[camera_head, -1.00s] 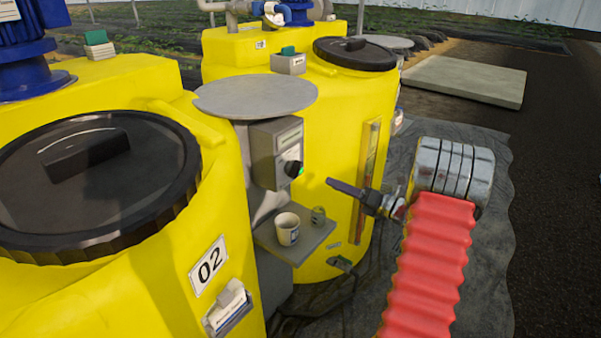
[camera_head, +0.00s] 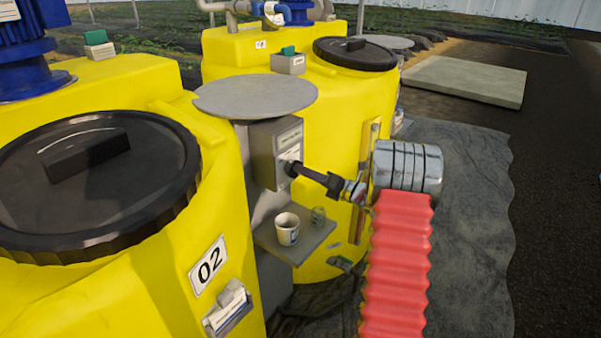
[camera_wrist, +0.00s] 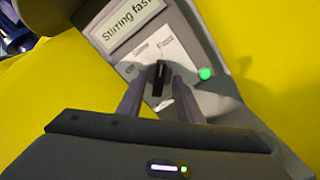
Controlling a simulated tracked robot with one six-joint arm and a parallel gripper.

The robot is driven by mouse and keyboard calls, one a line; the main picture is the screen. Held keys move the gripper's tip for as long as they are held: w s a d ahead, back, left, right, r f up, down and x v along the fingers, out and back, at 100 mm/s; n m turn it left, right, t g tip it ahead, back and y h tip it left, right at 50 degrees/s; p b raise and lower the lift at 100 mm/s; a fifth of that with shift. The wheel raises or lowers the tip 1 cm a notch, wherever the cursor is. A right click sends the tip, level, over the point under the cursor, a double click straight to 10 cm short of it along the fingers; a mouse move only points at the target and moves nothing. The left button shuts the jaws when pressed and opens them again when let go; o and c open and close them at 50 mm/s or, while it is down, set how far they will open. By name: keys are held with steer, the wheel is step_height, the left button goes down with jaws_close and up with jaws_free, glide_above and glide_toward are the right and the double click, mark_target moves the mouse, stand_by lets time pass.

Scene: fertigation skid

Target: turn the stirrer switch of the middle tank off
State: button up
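The grey switch box (camera_head: 275,150) stands on the grey post beside the yellow tank labelled 02 (camera_head: 208,265). In the wrist view its face (camera_wrist: 120,28) carries a label reading "Stirring fast", a lit green lamp (camera_wrist: 205,73) and a black rotary knob (camera_wrist: 158,78). The knob's bar points nearly straight up and down in that picture. My gripper (camera_wrist: 157,82) is at the box, its two fingers one on each side of the knob, with narrow gaps that seem to remain. In the head view my gripper (camera_head: 294,168) hides the knob and lamp.
A small shelf (camera_head: 305,247) below the box holds a white cup (camera_head: 287,228) and a small glass-like item (camera_head: 318,215). A round grey plate (camera_head: 255,97) sits above the box. Another yellow tank (camera_head: 335,100) stands close behind.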

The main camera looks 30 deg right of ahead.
steer(key=shift+x, duration=0.85)
